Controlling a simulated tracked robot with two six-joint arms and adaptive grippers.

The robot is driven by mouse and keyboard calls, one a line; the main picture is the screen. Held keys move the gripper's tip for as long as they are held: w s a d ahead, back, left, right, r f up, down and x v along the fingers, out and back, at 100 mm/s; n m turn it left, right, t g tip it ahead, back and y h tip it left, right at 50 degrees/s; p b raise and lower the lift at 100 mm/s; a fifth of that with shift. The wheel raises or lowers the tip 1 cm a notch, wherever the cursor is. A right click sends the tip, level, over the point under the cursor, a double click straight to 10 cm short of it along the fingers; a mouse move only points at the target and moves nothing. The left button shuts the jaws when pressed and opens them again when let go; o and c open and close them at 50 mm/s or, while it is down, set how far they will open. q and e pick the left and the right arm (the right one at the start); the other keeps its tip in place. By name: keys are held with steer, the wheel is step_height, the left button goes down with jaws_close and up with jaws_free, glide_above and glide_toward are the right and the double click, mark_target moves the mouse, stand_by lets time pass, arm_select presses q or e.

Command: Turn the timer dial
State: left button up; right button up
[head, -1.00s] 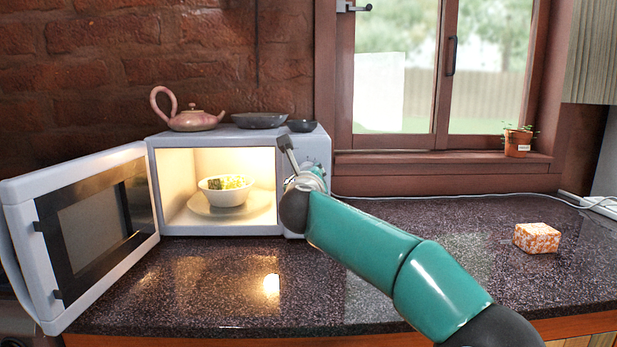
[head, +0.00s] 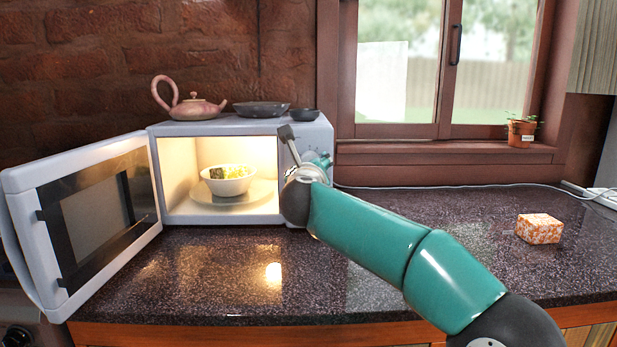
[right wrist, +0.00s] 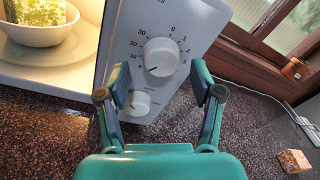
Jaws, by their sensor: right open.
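The white microwave (head: 230,127) stands on the counter with its door (head: 95,215) swung open to the left. In the right wrist view, the round white timer dial (right wrist: 161,57) sits on the control panel, with numbers around it. A smaller white knob (right wrist: 138,103) is below it. My right gripper (right wrist: 160,88) is open and empty; its fingers point at the panel, one on each side below the dial. In the head view my right gripper (head: 322,161) is at the panel, and my wrist covers part of it. My left gripper is not in view.
A white bowl of food (head: 229,180) stands on a plate inside the lit microwave. A pink teapot (head: 190,105) and dark dishes (head: 261,109) are on top. An orange patterned box (head: 539,228) and a white cable (head: 480,187) lie on the counter. The counter's middle front is clear.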

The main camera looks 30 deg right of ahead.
steer(key=v, duration=1)
steer(key=shift+s+a+f, duration=0.15)
steer(key=shift+s+f, duration=0.05)
steer(key=shift+s, duration=0.1)
steer(key=shift+f, duration=0.1)
